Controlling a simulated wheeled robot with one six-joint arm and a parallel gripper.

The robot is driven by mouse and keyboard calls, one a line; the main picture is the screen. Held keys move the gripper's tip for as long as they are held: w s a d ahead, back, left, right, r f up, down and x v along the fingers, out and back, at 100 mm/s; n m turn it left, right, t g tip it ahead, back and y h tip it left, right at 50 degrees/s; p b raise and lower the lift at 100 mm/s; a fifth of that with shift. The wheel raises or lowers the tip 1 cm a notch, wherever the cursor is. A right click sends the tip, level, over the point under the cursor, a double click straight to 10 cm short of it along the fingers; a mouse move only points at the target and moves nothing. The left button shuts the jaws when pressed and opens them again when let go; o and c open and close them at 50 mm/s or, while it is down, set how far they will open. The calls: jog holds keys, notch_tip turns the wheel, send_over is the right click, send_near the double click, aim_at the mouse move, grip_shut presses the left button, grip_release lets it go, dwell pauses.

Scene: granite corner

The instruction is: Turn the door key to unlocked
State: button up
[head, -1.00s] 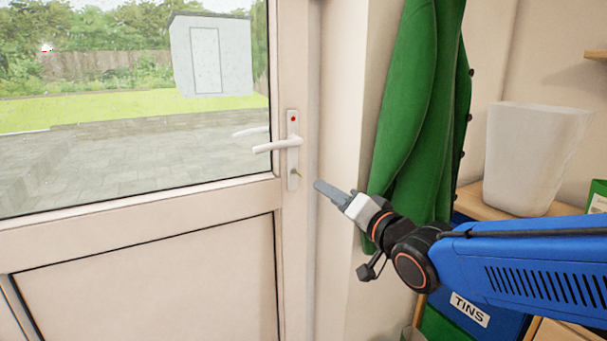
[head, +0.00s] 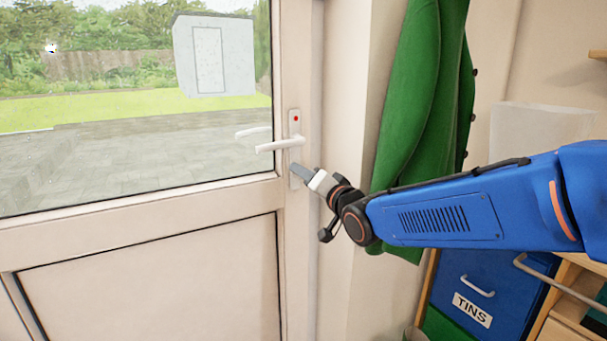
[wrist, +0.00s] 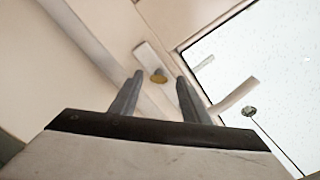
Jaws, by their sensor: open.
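The white door (head: 150,250) carries a white lock plate (head: 295,130) with a red mark near its top and a lever handle (head: 280,145) lying level. The brass-coloured key (wrist: 158,76) sits low on the plate. My gripper (head: 297,168) is at the lower part of the plate, below the handle, and hides the key in the head view. In the wrist view its two fingers stand apart, with the key showing between their tips. Whether either finger touches the key cannot be told.
The lever handle stands just beside my fingers in the wrist view (wrist: 236,96). A green curtain or coat (head: 420,120) hangs right of the door.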

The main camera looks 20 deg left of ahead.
jog(key=shift+w+a, duration=0.15)
jog(key=c, duration=1.1)
jog(key=shift+o, duration=0.2)
jog(key=shift+n, duration=0.3)
jog(key=shift+r+n, duration=0.15)
jog(key=shift+n, duration=3.95)
